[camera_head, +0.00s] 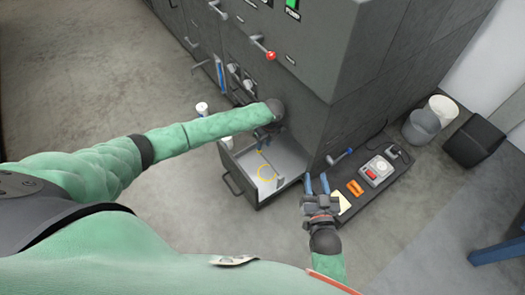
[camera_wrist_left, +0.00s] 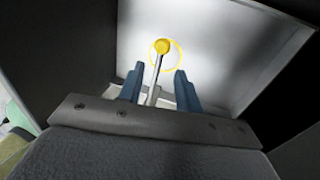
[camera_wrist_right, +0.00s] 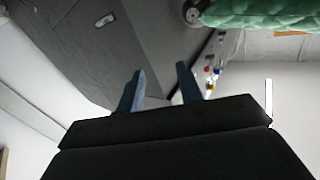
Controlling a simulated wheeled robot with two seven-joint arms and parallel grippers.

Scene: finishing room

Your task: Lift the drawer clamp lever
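The drawer (camera_head: 238,187) at the foot of the dark cabinet stands open, with a pale inside. In the left wrist view the clamp lever (camera_wrist_left: 155,76) is a thin metal rod with a yellow knob (camera_wrist_left: 162,47); a yellow ring shows around the knob. My left gripper (camera_wrist_left: 159,70) is open, its blue fingers on either side of the rod with gaps visible. In the head view my left gripper (camera_head: 262,140) is over the drawer and partly hides the lever. My right gripper (camera_head: 316,180) is open and empty, right of the drawer; its fingers also show in the right wrist view (camera_wrist_right: 160,68).
A low dark bench (camera_head: 388,190) right of the drawer holds a red-and-grey device (camera_head: 376,170), orange parts (camera_head: 355,188) and a blue-handled lever (camera_head: 340,156). The cabinet has a red-knobbed lever (camera_head: 262,46). Bins (camera_head: 421,126) stand at right.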

